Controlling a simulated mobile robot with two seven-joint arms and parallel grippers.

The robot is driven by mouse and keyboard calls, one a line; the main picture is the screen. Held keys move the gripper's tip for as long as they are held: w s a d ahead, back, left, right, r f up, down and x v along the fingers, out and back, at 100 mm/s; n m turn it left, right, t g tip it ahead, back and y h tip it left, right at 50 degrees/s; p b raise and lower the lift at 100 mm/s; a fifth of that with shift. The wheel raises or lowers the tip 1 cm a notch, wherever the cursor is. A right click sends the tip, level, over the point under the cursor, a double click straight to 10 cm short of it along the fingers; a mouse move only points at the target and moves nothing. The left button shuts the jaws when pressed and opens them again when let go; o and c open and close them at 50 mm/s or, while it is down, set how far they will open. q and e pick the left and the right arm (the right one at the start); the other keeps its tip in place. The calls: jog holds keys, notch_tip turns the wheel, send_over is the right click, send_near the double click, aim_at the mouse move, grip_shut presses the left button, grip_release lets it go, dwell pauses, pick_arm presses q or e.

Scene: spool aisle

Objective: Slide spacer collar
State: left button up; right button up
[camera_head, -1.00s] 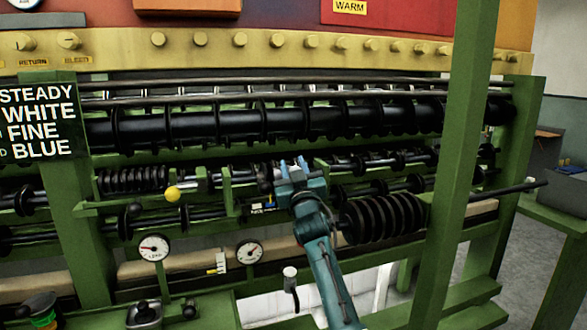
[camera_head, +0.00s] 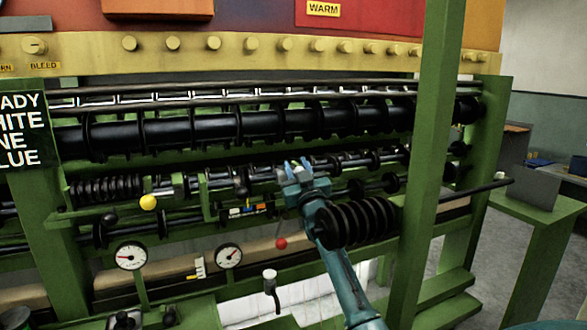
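My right gripper (camera_head: 298,170) is at the middle shaft of the green machine, with its blue fingertips pointing up and away from me. Its fingers look spread, but whether a collar lies between them I cannot make out. Grey and dark collars (camera_head: 240,180) sit on the shaft just left of the gripper. Which of them is the spacer collar is not clear. A coil spring (camera_head: 107,188) is on the same shaft further left. My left gripper is not in view.
A black ribbed roller (camera_head: 358,222) sticks out right of my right forearm. A green post (camera_head: 430,160) stands in front of the machine on the right.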

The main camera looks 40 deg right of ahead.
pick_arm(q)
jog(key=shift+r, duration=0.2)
pick_arm(e)
jog(key=o, duration=0.5)
jog(key=shift+c, duration=0.2)
pick_arm(q)
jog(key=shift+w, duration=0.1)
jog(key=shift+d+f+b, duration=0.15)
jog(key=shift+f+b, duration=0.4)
jog(key=shift+b, duration=0.45)
pick_arm(e)
jog(key=v, duration=1.3)
jog(key=shift+a+f, duration=0.1)
